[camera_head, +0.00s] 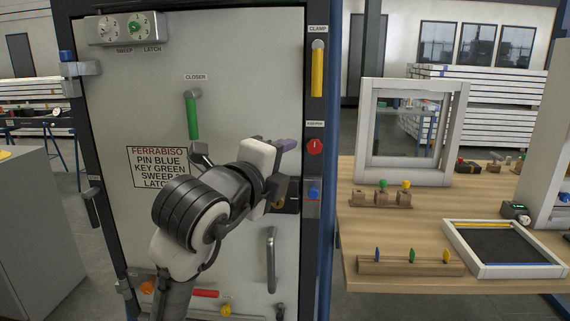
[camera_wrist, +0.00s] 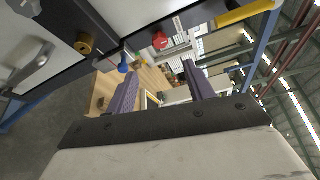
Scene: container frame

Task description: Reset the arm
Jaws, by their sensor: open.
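My gripper (camera_head: 288,147) is raised in front of the right side of a large pale door panel (camera_head: 240,60), with its purple fingers pointing right. My arm crosses the lower middle of the panel and hides part of it. In the wrist view my gripper (camera_wrist: 160,88) shows two purple fingers spread apart with nothing held between them. A red knob (camera_head: 315,146) and a blue knob (camera_head: 313,192) sit on the dark frame just right of the gripper. The red knob (camera_wrist: 160,41) and blue knob (camera_wrist: 123,64) also show in the wrist view, beyond the fingers.
A green handle (camera_head: 192,116), a yellow clamp handle (camera_head: 318,70) and a grey door handle (camera_head: 271,260) stick out from the panel and frame. A wooden table (camera_head: 400,275) at right bears a window frame (camera_head: 368,130), colored-key racks and a tray (camera_head: 478,262).

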